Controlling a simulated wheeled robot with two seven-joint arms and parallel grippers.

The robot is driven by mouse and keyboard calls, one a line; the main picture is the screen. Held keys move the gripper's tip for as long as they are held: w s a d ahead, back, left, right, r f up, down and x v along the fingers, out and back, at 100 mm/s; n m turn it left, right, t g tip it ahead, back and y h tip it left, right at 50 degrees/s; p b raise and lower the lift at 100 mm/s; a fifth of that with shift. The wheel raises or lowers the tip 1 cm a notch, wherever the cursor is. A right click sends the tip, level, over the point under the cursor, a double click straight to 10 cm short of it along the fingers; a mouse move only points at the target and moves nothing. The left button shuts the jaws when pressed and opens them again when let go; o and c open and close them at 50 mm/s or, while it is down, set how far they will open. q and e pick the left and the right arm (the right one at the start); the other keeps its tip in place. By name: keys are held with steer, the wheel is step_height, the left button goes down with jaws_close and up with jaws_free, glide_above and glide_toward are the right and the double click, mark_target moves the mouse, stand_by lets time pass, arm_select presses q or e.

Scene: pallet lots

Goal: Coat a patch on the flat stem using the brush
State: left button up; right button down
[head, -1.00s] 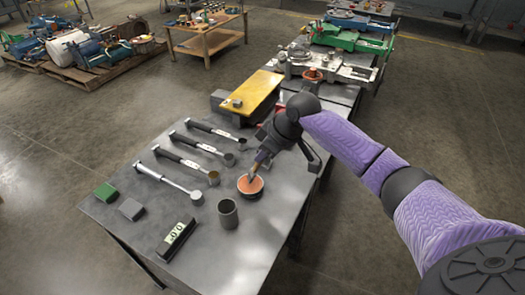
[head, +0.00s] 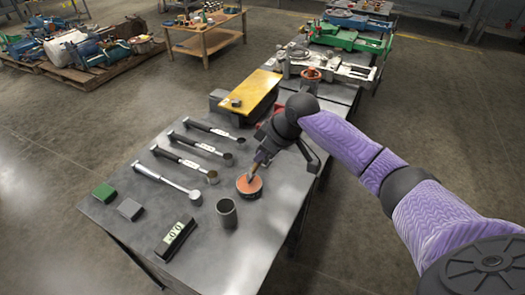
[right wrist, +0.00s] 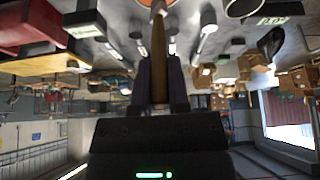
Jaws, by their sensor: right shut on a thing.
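My right gripper (head: 268,149) is shut on a brush (head: 261,159) with a brown handle. The brush is tilted, its lower end at a small round dish (head: 250,192) of orange-red material. Whether the bristles touch the material is too small to tell. In the right wrist view the brush (right wrist: 158,50) stands between the two dark fingers (right wrist: 159,85). An orange-red handwheel (head: 310,75) stands on grey metal parts at the table's far end. I cannot make out a flat stem for certain. My left gripper is not in view.
Several handled tools (head: 177,159) lie left of the dish on the grey table (head: 120,235). A grey cup (head: 227,214), a block with a display (head: 175,238), a green block (head: 104,192) and a grey block (head: 130,209) stand nearer. A yellow plate (head: 255,90) lies farther back.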

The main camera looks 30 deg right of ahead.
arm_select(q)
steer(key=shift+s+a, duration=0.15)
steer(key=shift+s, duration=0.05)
arm_select(e)
steer(key=shift+f, duration=0.35)
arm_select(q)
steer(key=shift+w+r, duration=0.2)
arm_select(e)
steer(key=shift+s+f, duration=0.1)
stand_by(1.2)
step_height(320, 180, up, 7)
steer(key=p, duration=0.8)
steer(key=shift+r, duration=0.2)
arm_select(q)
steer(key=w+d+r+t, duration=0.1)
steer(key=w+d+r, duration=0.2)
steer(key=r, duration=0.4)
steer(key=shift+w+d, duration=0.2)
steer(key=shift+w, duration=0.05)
arm_select(e)
steer(key=shift+f, duration=0.15)
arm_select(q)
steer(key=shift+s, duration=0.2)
